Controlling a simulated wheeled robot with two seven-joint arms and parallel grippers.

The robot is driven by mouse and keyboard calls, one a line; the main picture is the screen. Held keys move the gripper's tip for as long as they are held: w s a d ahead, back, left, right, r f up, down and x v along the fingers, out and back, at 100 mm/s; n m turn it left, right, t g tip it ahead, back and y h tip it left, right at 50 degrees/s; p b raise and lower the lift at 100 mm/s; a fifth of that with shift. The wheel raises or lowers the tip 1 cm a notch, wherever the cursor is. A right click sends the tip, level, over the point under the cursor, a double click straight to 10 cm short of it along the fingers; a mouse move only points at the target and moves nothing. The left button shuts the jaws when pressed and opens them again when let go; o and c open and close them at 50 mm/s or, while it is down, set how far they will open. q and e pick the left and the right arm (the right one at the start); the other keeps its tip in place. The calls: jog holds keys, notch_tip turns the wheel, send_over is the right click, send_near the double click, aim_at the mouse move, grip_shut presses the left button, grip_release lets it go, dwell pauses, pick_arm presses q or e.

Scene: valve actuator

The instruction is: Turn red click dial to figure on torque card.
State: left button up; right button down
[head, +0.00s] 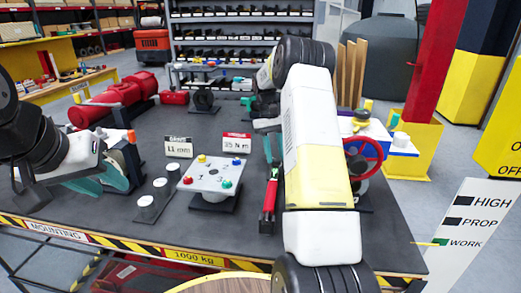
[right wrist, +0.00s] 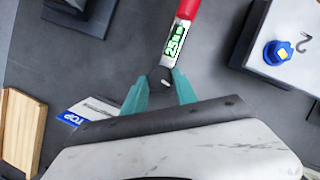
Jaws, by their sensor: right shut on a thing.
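The torque wrench (head: 269,200) lies on the dark table with its red handle towards me. In the right wrist view its display (right wrist: 175,46) glows green and seems to read 25 N m; the red part (right wrist: 188,9) is beyond it. My right gripper (right wrist: 160,86) is shut on the wrench's dark end, between its teal fingertips. In the head view my right arm hides most of that gripper. The torque card (head: 237,143), red-topped, stands behind the knob plate and seems to read 35 N m. My left gripper (head: 101,182) is at the left with its teal fingers apart, apparently empty.
A white plate (head: 213,174) with coloured knobs stands left of the wrench. Another card (head: 178,147) seems to read 11 mm. A dark strip with white discs (head: 146,201) lies left of the plate. A red handwheel (head: 365,155) stands right of my right arm.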

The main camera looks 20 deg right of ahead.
jog(key=m, duration=0.1)
jog(key=m+y, duration=0.1)
jog(key=m, duration=0.2)
jog(key=shift+d+m+y, duration=0.25)
jog(key=shift+m+y, duration=0.05)
jog(key=shift+y, duration=0.1)
jog(key=m, duration=0.2)
jog(key=m+t+y, duration=0.1)
jog(key=m, duration=0.1)
jog(key=shift+s+d+m+y, duration=0.1)
jog(key=shift+m+y, duration=0.2)
jog(key=c, duration=1)
grip_release()
jog(key=shift+o, duration=0.2)
jog(key=v, duration=0.7)
jog(key=shift+d+r, duration=0.15)
jog(key=shift+r, duration=0.2)
